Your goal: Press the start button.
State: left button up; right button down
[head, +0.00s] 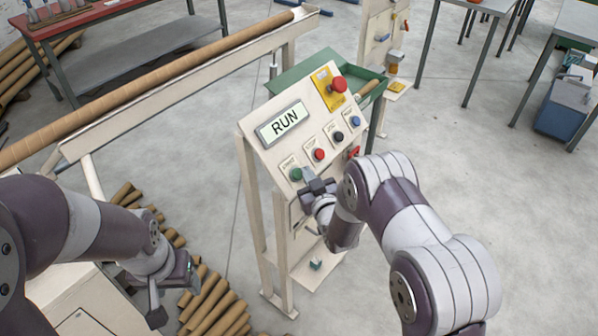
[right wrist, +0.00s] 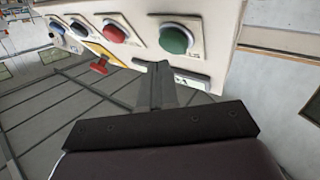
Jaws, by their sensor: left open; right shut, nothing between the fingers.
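The control panel (head: 262,152) is a cream slanted box on legs, with a display (head: 284,123) reading "RUN". The green button (head: 296,174) sits at the panel's lower left; it also shows in the right wrist view (right wrist: 176,39). A red button (head: 318,154), a black button (head: 338,136) and a blue button (head: 355,121) run up and right from it. My right gripper (head: 309,179) is shut and empty, its tips close beside the green button; in the right wrist view the fingers (right wrist: 158,75) appear just below it, apart from it. My left gripper (head: 172,296) is open and empty at lower left, away from the panel.
A red mushroom button (head: 338,84) on a yellow plate tops the panel, beside a green tray (head: 300,71). A long cardboard tube (head: 150,87) lies along a rail at left. Cut tubes (head: 212,303) lie on the floor. Grey floor (head: 445,135) at right is clear.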

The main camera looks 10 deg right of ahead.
jog(key=s+d+r+p, duration=0.2)
jog(key=r+p, duration=0.1)
jog(key=shift+s+d, duration=0.35)
dwell(0.3)
dwell(0.5)
